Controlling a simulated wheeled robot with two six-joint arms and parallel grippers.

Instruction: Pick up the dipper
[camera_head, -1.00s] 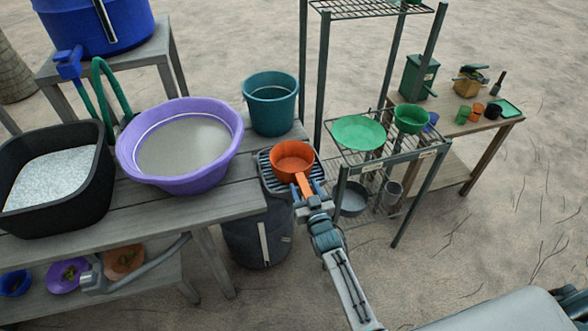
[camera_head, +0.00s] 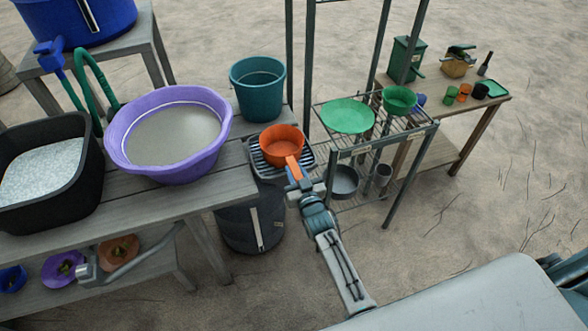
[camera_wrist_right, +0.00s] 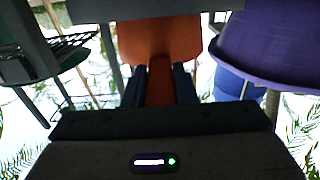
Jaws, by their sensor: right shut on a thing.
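The orange dipper (camera_head: 281,149) is at the right end of the grey table, above or on a small dark slatted rack (camera_head: 307,157). I cannot tell whether it touches the rack. Its bowl looks level and its handle points towards me. My right gripper (camera_head: 294,178) is shut on the handle, with the arm coming from the lower right. In the right wrist view the orange dipper (camera_wrist_right: 160,38) shows beyond the fingers, with its handle between the two dark fingers (camera_wrist_right: 159,88). My left gripper is not in view.
A teal bucket (camera_head: 257,97) stands behind the dipper. A purple basin (camera_head: 118,140) and black tub (camera_head: 90,180) of white material are to its left. A wire shelf (camera_head: 425,130) with a green plate (camera_head: 347,116) is close on the right. A dark bin (camera_head: 235,225) stands below.

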